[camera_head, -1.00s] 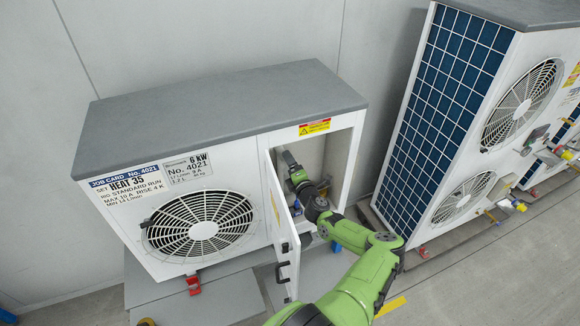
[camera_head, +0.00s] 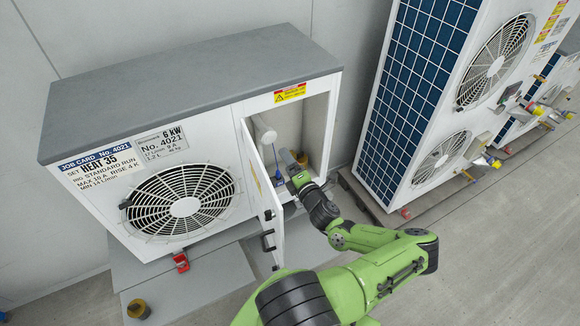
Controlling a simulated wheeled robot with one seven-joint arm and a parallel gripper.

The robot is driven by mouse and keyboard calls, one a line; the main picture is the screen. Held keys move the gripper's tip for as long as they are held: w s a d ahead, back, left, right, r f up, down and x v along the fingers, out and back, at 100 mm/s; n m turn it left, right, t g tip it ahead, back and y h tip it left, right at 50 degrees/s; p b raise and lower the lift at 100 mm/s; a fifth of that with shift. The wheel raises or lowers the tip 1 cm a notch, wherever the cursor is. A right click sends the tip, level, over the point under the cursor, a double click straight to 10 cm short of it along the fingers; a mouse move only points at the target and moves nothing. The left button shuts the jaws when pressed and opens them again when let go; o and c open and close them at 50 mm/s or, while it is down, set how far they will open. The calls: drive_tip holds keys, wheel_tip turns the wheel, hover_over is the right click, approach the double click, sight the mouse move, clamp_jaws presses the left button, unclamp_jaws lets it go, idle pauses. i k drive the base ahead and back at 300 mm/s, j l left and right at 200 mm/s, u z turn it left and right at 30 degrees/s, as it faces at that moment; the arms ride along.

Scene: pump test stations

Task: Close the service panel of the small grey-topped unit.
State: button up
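The small grey-topped unit (camera_head: 190,88) stands against the wall, with a fan grille on its front. Its service panel (camera_head: 262,195) is a white door, hinged at the left of the compartment opening and swung well outward. A black handle (camera_head: 268,240) is on the panel's free edge. My gripper (camera_head: 287,163) is at the mouth of the open compartment (camera_head: 317,130), to the right of the panel. Its fingers are small and seen from behind, so I cannot tell whether they are open or shut, or whether they touch anything. A white round part (camera_head: 267,137) shows inside the compartment.
A taller unit with a blue grid side (camera_head: 395,110) stands to the right, with a floor gap between. Labels and a job card (camera_head: 100,167) are on the small unit's front. A red clamp (camera_head: 181,262) and a yellow-black fitting (camera_head: 138,308) are below.

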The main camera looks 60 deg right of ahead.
sight(266, 198)
drive_tip(key=k+j, duration=0.75)
drive_tip(key=k, duration=0.1)
